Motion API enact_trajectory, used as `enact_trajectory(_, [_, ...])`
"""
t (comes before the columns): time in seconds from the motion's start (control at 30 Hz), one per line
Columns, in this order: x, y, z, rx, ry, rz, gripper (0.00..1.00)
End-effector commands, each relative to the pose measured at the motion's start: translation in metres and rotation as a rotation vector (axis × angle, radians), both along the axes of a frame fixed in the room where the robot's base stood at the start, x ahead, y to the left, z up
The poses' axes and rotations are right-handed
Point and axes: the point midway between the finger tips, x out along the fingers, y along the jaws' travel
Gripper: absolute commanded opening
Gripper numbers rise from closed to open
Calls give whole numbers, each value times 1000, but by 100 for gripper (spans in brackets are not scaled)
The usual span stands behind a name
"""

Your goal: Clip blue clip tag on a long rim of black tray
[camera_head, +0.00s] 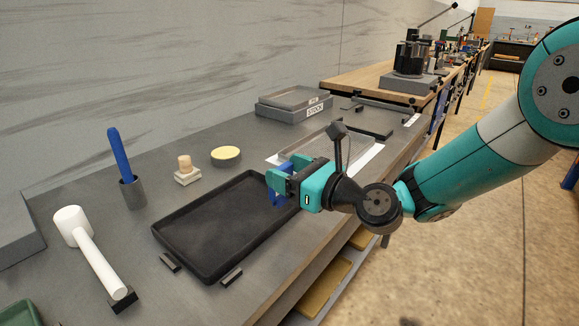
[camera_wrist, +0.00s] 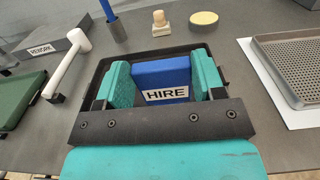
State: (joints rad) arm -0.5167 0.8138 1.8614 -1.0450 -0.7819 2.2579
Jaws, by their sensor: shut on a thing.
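The black tray (camera_head: 205,232) lies flat and empty on the grey bench. Its dark rim also shows behind my gripper in the wrist view (camera_wrist: 92,80). My gripper (camera_head: 277,183) is over the tray's right end in the head view, its teal fingers shut on the blue clip tag (camera_wrist: 160,73). The tag's white label reads HIRE. In the head view only bits of the blue clip tag (camera_head: 275,198) show past the fingers. The tag's lower edge is hidden, and I cannot tell whether it touches the rim.
Behind the tray stand a blue-handled tool in a holder (camera_head: 131,190), a wooden stamp-like piece (camera_head: 187,174) and a round yellow-topped dish (camera_head: 226,155). A white mallet (camera_head: 90,250) lies left. A perforated tray (camera_wrist: 290,75) is at right. Small dark blocks (camera_head: 231,277) sit by the black tray.

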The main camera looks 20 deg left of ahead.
Motion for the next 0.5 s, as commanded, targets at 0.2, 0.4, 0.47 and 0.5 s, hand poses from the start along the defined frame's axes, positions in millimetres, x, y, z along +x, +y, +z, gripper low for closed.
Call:
enact_trajectory(0.2, [0,0,-21,1,0,-1,40])
enact_trajectory(0.4, [0,0,-25,1,0,0,40])
enact_trajectory(0.47, [0,0,-25,1,0,0,40])
enact_trajectory(0.5, [0,0,-25,1,0,0,40])
